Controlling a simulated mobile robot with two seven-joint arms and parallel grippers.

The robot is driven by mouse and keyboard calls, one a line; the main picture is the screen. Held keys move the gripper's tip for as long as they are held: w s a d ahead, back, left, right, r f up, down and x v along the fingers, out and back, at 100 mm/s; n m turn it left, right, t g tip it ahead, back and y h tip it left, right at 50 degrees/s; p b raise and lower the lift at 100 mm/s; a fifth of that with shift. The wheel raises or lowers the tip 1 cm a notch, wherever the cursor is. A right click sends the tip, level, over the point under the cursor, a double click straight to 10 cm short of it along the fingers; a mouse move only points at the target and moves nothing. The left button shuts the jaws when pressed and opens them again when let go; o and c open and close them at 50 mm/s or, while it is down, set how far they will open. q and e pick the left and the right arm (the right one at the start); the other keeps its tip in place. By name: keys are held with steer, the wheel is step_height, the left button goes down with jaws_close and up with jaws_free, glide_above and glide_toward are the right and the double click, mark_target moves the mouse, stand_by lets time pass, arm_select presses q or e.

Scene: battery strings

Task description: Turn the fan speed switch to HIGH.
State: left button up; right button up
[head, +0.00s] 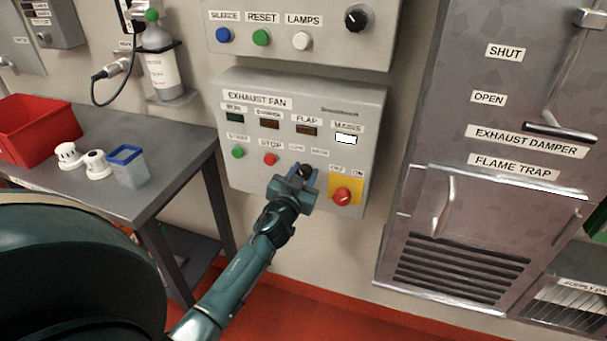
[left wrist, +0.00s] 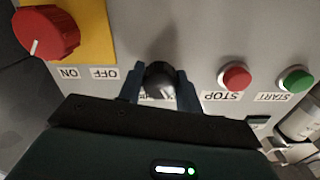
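The fan speed switch is a small dark knob (head: 306,171) low on the exhaust fan panel (head: 240,190), between the red STOP button and the red mains knob on yellow. It also shows in the left wrist view (left wrist: 160,78), upside down. My left gripper (head: 299,178) is at the knob, with one blue finger on each side of it; in the left wrist view the fingers (left wrist: 161,86) look closed against its sides. Small labels stand above the knob, too blurred to read surely. Which way the knob points is unclear. My right gripper is not in view.
The red mains knob (head: 342,195) sits close right of my gripper. The red STOP button (head: 270,159) and green START button (head: 238,152) are to its left. A grey table (head: 170,165) with a red bin (head: 38,130) stands at left, a metal cabinet (head: 440,130) at right.

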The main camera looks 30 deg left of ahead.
arm_select(q)
steer(key=c, duration=0.5)
steer(key=shift+m, duration=1.4)
steer(key=shift+f+m+b, duration=0.1)
steer(key=shift+m+b, duration=0.2)
steer(key=shift+m, duration=0.6)
steer(key=m, duration=0.2)
steer(key=shift+m, duration=2.6)
